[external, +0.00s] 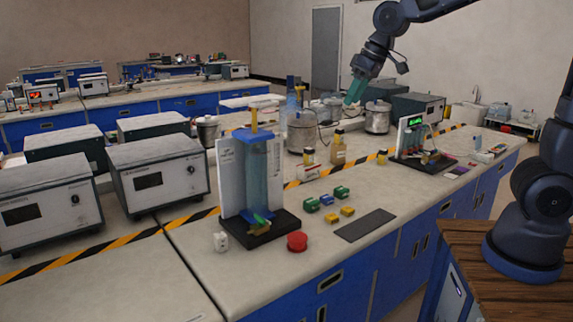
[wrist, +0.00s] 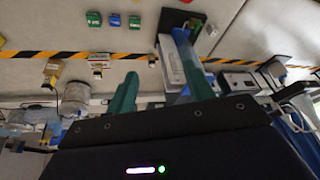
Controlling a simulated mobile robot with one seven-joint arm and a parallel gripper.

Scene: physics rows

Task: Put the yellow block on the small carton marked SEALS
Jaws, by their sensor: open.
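Two small yellow blocks, one (external: 347,212) a little right of the other (external: 332,218), lie on the bench in front of the green and blue blocks. A small white carton with red marks (external: 308,173) stands behind the blocks, near the striped tape; it also shows in the wrist view (wrist: 98,58). Its lettering is too small to read, so I cannot confirm SEALS. My gripper (external: 356,90) is open and empty, high above the back of the bench, well apart from blocks and carton.
Green blocks (external: 341,192) and a blue block (external: 326,200) lie near the yellow ones. A tall blue apparatus (external: 262,170) stands left, with a red lid (external: 297,241) before it. A dark mat (external: 366,225) lies right. An amber bottle (external: 338,151) and metal pots (external: 301,130) stand behind.

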